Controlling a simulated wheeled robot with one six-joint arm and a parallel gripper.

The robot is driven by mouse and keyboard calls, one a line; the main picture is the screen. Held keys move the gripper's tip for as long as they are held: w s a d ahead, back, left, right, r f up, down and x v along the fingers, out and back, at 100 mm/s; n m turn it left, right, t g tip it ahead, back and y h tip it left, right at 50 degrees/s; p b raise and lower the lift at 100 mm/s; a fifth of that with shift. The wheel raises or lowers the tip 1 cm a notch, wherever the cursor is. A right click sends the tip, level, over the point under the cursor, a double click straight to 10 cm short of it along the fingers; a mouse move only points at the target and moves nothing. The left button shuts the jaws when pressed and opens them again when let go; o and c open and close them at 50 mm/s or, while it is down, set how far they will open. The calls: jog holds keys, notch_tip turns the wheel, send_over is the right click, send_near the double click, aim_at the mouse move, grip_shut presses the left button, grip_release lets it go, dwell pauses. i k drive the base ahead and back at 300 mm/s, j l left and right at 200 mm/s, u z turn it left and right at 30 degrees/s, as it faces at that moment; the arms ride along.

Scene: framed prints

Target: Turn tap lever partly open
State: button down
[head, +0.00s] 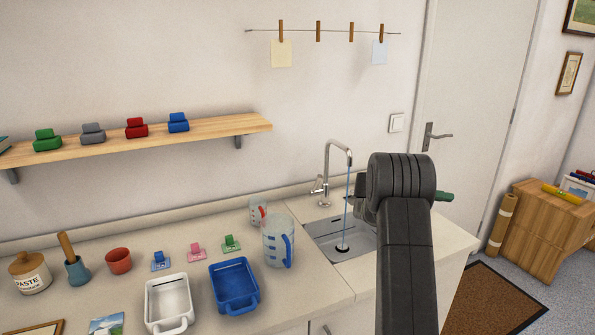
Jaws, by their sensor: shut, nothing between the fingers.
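A chrome tap (326,172) stands at the back edge of the sink (322,232), its curved spout reaching over the basin. Its small lever (316,188) sticks out to the left, low on the tap's body. A thin blue stream of water (347,205) falls from the spout to the dark drain. My gripper (350,203) is just right of the tap and close to the stream, mostly hidden by my own arm. It is shut with nothing held, and appears apart from the lever.
A clear measuring jug (278,242) with a blue handle and a smaller jug (257,212) with a red handle stand left of the sink. Blue (234,287) and white (167,302) trays sit at the counter's front. A shelf (130,136) hangs above. A green object (443,196) shows behind my arm.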

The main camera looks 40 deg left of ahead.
aim_at(311, 192)
jog(key=i+j+u, duration=0.15)
jog(key=u, duration=0.25)
jog(key=i+j+u, duration=0.15)
jog(key=u, duration=0.3)
jog(key=i+u, duration=0.2)
jog(key=u, duration=0.2)
